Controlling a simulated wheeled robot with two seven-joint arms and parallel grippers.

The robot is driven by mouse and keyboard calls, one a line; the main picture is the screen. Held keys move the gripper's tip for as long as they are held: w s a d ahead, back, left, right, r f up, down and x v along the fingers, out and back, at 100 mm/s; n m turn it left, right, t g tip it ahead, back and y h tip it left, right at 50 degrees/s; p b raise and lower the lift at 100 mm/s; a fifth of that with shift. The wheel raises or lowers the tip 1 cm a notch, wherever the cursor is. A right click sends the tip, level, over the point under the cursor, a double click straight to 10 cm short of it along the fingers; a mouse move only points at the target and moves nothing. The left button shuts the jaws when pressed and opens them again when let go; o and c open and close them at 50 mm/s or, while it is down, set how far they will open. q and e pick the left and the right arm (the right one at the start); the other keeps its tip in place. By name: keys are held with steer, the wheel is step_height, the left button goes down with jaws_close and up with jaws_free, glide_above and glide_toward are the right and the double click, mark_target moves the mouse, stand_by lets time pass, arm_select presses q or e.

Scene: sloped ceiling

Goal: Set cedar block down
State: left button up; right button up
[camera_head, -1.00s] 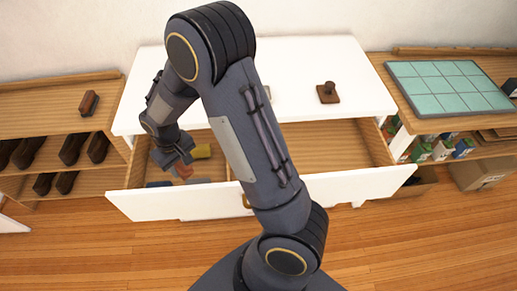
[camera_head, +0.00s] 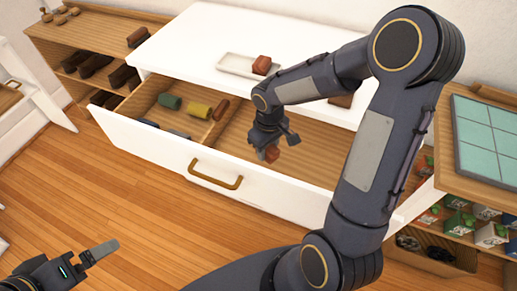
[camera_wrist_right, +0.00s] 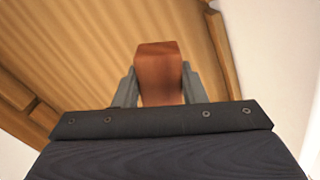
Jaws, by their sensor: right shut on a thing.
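My right gripper (camera_head: 268,142) is shut on a reddish-brown wooden block, the cedar block (camera_head: 271,153), over the right compartment of the open drawer (camera_head: 312,150). In the right wrist view the block (camera_wrist_right: 160,72) sits between the two fingers (camera_wrist_right: 160,92), with the wooden drawer floor beyond it. I cannot tell whether the block touches the floor. My left gripper (camera_head: 98,251) is at the lower left, far from the drawer; only part of it shows, and its opening is unclear.
The drawer's left compartment holds a green roll (camera_head: 169,102), a yellow roll (camera_head: 200,110) and a brown piece (camera_head: 220,109). A white tray (camera_head: 232,66) with a reddish block (camera_head: 262,65) stands on the white top. Shelves stand on both sides. My right arm hides part of the drawer.

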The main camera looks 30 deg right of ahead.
step_height(320, 180, down, 10)
steer(key=shift+r+b, duration=0.1)
steer(key=shift+b, duration=0.35)
steer(key=shift+f, duration=0.2)
steer(key=o, duration=0.9)
steer(key=shift+r, duration=0.1)
steer(key=shift+o, duration=0.2)
